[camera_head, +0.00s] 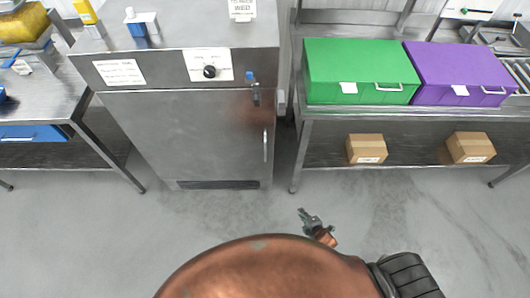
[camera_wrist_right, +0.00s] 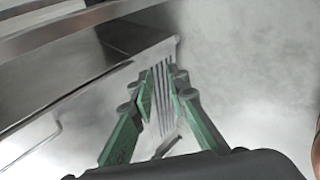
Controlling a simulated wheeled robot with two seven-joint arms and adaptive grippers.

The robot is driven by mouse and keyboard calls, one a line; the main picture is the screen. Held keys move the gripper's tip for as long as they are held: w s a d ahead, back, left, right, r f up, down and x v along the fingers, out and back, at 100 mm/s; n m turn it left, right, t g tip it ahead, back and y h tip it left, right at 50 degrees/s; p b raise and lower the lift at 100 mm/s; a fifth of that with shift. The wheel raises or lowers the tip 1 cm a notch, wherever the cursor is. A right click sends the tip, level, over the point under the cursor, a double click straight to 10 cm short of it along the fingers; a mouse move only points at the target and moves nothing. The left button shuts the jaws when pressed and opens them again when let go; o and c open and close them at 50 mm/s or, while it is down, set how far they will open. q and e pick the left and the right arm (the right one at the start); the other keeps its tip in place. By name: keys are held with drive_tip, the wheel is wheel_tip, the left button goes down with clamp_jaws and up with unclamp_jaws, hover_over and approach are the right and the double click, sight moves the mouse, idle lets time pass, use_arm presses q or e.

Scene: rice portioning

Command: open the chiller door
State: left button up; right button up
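The chiller (camera_head: 190,130) is a grey steel cabinet at centre left in the head view. Its door (camera_head: 200,125) looks shut, with a slim vertical handle (camera_head: 265,146) near its right edge and a blue-topped latch (camera_head: 254,92) above. My right gripper (camera_head: 309,220) is in front of and to the right of the chiller, apart from the handle. In the right wrist view its green fingers (camera_wrist_right: 163,78) are apart with nothing held between them. A slatted vent (camera_wrist_right: 165,58) shows behind them. My left gripper is out of view.
A steel bench at right bears a green bin (camera_head: 350,65) and a purple bin (camera_head: 455,70), with cardboard boxes (camera_head: 366,149) on its lower shelf. Another steel table (camera_head: 85,85) stands at left. The grey floor (camera_head: 400,215) before the chiller is clear.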

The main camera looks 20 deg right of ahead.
drive_tip(key=w+a+r+n+t+y+b, duration=0.1)
drive_tip(key=w+a+r+n+t+b, duration=0.25)
drive_tip(key=w+r+n, duration=0.7)
drive_tip(key=w+a+r+n+t+y+b, duration=0.2)
drive_tip(key=w+a+r+n+b, duration=0.1)
drive_tip(key=w+r+n, duration=0.3)
drive_tip(key=w+a+r+n+t+y+b, duration=0.25)
drive_tip(key=r+n, duration=0.25)
drive_tip(key=r, duration=0.4)
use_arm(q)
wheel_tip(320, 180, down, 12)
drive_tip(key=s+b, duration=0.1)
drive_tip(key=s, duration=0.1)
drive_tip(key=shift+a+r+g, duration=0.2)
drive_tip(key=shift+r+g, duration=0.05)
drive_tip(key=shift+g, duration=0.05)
use_arm(e)
drive_tip(key=x, duration=0.8)
drive_tip(key=shift+w+d+h, duration=0.15)
drive_tip(key=shift+w+h, duration=0.15)
drive_tip(key=shift+h, duration=0.15)
drive_tip(key=shift+c, duration=0.4)
clamp_jaws()
